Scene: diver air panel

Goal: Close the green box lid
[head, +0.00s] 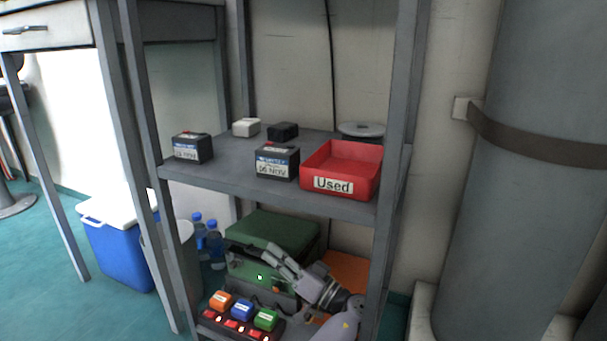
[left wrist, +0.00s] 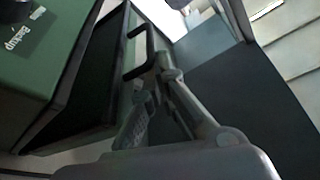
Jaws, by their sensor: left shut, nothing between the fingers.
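The green box (head: 252,272) is on the lower shelf, and its green lid (head: 272,232) shows above its front. I cannot tell how far the lid is open. My left gripper (head: 272,252) is at the box's front right, fingers pointing up and left. In the left wrist view (left wrist: 145,75) its fingers are shut and empty, close to a black handle; contact is unclear. My right gripper is not in view.
Orange, blue and green blocks (head: 242,309) stand in front of the box. A shelf post (head: 392,160) is right of my arm. The upper shelf holds a red "Used" tray (head: 343,165) and labelled batteries (head: 277,162). Bottles (head: 215,241) and a blue cooler (head: 118,248) are left.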

